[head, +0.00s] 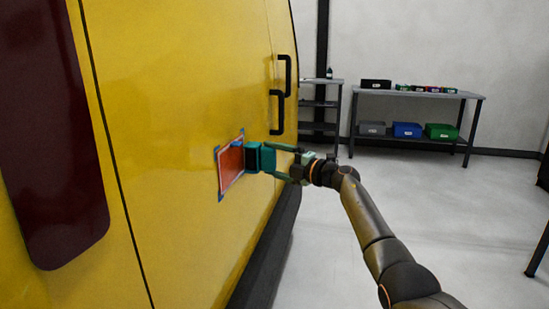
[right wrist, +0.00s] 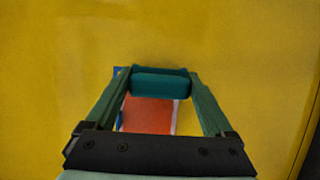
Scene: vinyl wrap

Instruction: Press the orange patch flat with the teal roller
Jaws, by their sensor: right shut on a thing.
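The orange patch (head: 230,168) is on the yellow van side (head: 180,215), with a pale border and blue tape at its corners. It also shows between my fingers in the right wrist view (right wrist: 147,116). The teal roller (head: 262,158) is at the patch's right edge in the head view and covers part of it; it also shows in the right wrist view (right wrist: 160,86). I cannot tell whether it touches the patch. My right gripper (head: 272,160) is shut on the roller, with its green fingers on either side. My left gripper is out of view.
The van carries black door handles (head: 288,76) above and right of the patch, and a dark lower trim (head: 268,260). A grey shelf table (head: 420,94) with bins stands at the back wall. The floor (head: 330,240) right of the van is clear.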

